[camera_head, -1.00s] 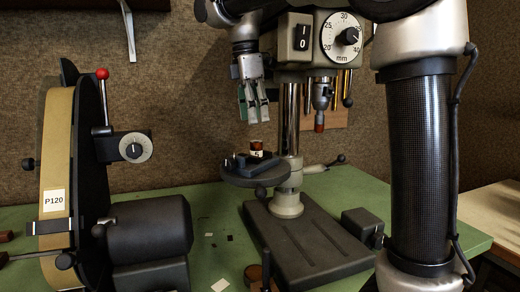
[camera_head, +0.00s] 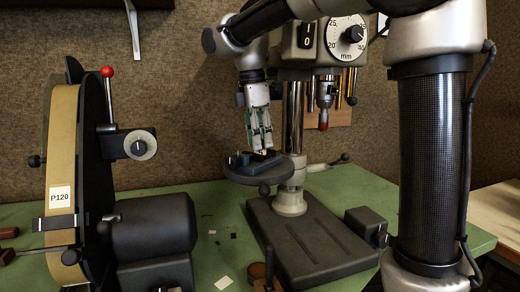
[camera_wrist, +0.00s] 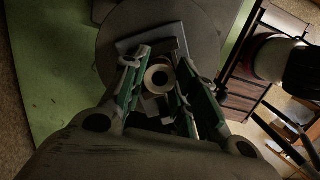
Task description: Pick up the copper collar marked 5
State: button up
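The copper collar (camera_wrist: 149,77) shows in the wrist view from above as a pale ring with a dark centre. It sits at the small vise (camera_wrist: 140,42) on the drill press's round table (camera_head: 257,174). My gripper (camera_head: 262,150) points down over the collar, and its green-padded fingers stand on either side of it. In the wrist view my gripper (camera_wrist: 158,82) looks open, with small gaps beside the ring. In the head view the fingers hide most of the collar, and its number cannot be read now.
The drill press column (camera_head: 293,130) stands close to the right of my gripper, with the chuck (camera_head: 325,95) beyond it. A belt sander marked P120 (camera_head: 62,150) stands at the left. The green bench (camera_head: 215,225) has small scraps on it.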

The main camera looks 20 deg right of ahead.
jog(key=shift+c, duration=0.9)
jog(key=shift+r, duration=0.1)
